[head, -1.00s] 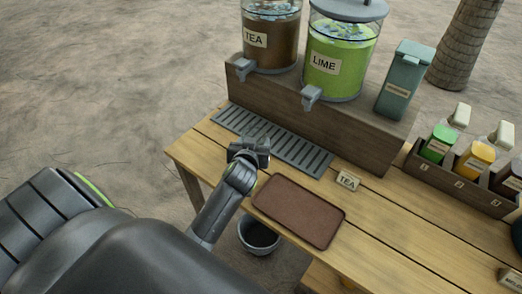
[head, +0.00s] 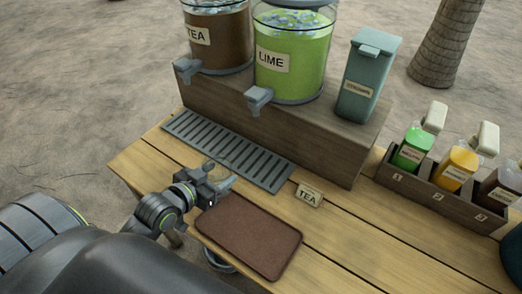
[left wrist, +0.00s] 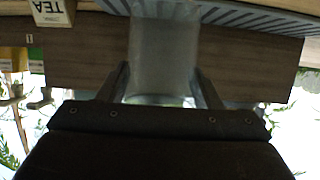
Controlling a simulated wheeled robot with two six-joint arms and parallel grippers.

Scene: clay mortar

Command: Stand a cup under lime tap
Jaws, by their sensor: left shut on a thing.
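The lime dispenser (head: 289,57), full of green drink, stands on the wooden riser, with its grey lime tap (head: 258,98) on the front. The slotted drip tray (head: 228,150) lies on the table below the taps. My left gripper (head: 222,181) is over the table between the drip tray and the brown mat. It is shut on a clear cup (left wrist: 165,55), seen between the two fingers in the left wrist view, which is upside down. The cup is hard to make out in the head view. My right gripper is not in view.
The tea dispenser (head: 216,40) stands left of the lime one, and a teal canister (head: 369,78) to its right. A TEA sign (head: 309,195) stands right of the drip tray. The brown mat (head: 248,236) is empty. A bottle rack (head: 440,190) is at the right.

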